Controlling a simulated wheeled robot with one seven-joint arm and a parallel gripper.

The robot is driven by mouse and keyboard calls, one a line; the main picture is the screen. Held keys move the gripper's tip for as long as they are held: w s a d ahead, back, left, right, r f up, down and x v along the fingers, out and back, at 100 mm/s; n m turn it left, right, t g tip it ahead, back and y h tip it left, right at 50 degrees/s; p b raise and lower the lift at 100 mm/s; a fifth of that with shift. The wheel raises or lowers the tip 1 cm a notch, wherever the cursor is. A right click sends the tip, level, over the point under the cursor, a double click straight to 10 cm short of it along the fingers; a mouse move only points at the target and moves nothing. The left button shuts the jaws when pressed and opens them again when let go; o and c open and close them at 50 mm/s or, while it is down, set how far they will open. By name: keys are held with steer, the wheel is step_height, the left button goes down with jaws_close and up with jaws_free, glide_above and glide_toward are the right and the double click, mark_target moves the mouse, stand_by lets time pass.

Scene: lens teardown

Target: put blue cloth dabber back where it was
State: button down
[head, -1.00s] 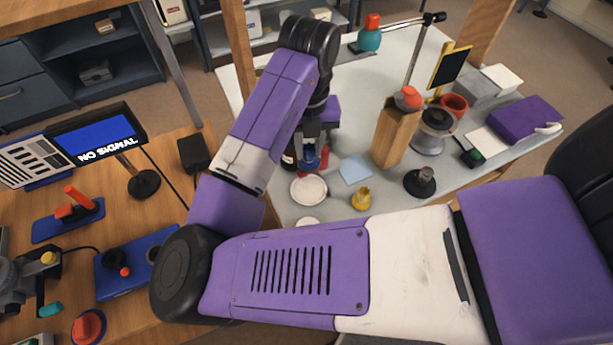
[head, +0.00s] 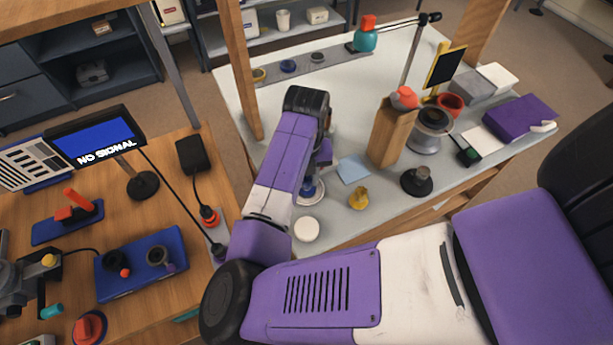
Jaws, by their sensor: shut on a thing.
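My gripper (head: 312,174) is over the left front part of the grey-white table, partly hidden by my arm. It is shut on the blue cloth dabber (head: 306,188), which shows as a small blue shape under the jaws. The dabber is in front of or over a white round dish (head: 319,194). I cannot tell whether it touches the dish. A second white round piece (head: 306,229) lies nearer the table's front edge.
A light blue cloth square (head: 353,169), a yellow piece (head: 358,198) and a black-based stand (head: 417,181) lie to the right. A grey strip (head: 318,62) with several small round pieces lies at the back.

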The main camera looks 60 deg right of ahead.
steer(key=shift+f, duration=0.1)
steer(key=c, duration=1.6)
jaws_free()
steer(key=shift+f, duration=0.1)
steer(key=o, duration=0.4)
steer(key=shift+o, duration=0.2)
